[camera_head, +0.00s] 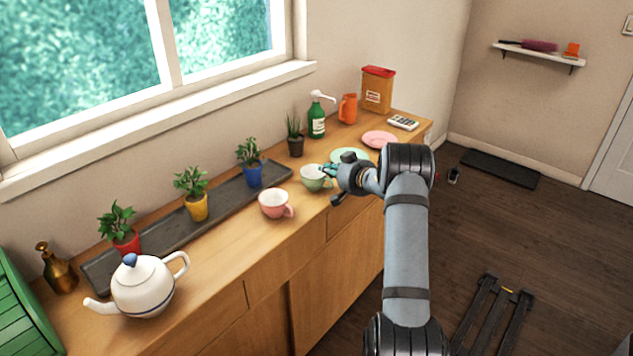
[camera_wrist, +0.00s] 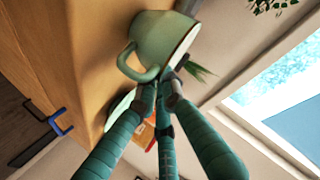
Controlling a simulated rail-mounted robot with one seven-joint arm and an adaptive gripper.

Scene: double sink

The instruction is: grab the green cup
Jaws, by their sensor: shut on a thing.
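The green cup (camera_head: 313,178) stands on the wooden counter, right of the pink cup, in the head view. It looks pale green and upright. In the wrist view the green cup (camera_wrist: 158,40) fills the upper middle, with its handle (camera_wrist: 135,66) toward the fingers. My gripper (camera_head: 328,172) reaches the cup from the right. In the wrist view its teal fingers (camera_wrist: 160,90) are closed together at the cup's handle and rim side. The exact contact is partly hidden by the fingers.
A pink cup (camera_head: 274,204) stands left of the green cup. A green plate (camera_head: 349,156) and a pink plate (camera_head: 380,139) lie behind and right. A long dark tray (camera_head: 222,212) bears several potted plants. A white teapot (camera_head: 142,286) stands at the near left.

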